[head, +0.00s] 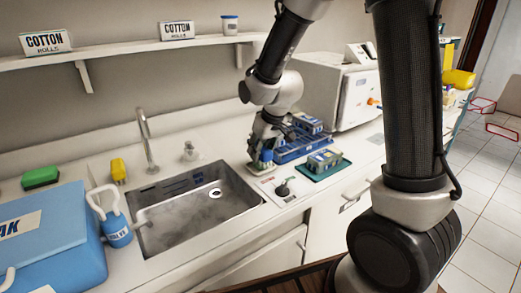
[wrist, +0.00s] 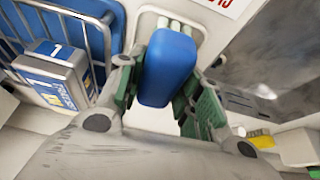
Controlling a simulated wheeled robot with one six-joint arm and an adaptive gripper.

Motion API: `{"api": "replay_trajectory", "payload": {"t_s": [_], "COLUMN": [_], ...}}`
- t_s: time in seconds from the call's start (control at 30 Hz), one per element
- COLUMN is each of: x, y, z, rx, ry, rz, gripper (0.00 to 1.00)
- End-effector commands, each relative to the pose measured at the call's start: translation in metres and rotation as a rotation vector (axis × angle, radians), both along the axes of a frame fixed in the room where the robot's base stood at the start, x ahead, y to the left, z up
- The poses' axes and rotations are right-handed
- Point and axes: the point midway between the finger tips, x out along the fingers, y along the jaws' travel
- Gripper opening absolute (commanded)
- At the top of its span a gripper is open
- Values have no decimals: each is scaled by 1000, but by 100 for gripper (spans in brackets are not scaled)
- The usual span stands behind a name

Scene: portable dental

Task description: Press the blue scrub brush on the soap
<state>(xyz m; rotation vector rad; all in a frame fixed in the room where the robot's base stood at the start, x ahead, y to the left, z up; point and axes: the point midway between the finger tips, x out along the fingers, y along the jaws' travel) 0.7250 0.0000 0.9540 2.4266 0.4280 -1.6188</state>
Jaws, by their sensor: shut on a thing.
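My gripper (head: 262,158) is low over the counter, just right of the sink. In the wrist view its green-padded fingers (wrist: 160,95) are shut on the blue scrub brush (wrist: 168,65), a rounded blue block. A pale flat surface shows behind the brush; I cannot tell whether the brush touches it. In the head view the brush is mostly hidden by the gripper. I cannot identify the soap for certain. A green block (head: 41,177) lies far left on the counter, and a yellow item (head: 118,169) stands behind the sink.
The steel sink (head: 165,235) with its faucet (head: 147,140) is left of my gripper. A blue rack (head: 290,152) and a green tray (head: 338,169) are close on its right.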

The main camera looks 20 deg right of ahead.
Motion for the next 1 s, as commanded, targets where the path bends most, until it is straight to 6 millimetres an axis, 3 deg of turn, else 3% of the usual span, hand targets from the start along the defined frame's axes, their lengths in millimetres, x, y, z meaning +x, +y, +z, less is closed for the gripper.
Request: {"api": "replay_trajectory", "payload": {"t_s": [0.43, 1.0], "x": [-1, 0], "y": [0, 0], "z": [1, 52], "rx": [-1, 0], "ry": [3, -1], "rz": [0, 0], "gripper": [16, 16]}}
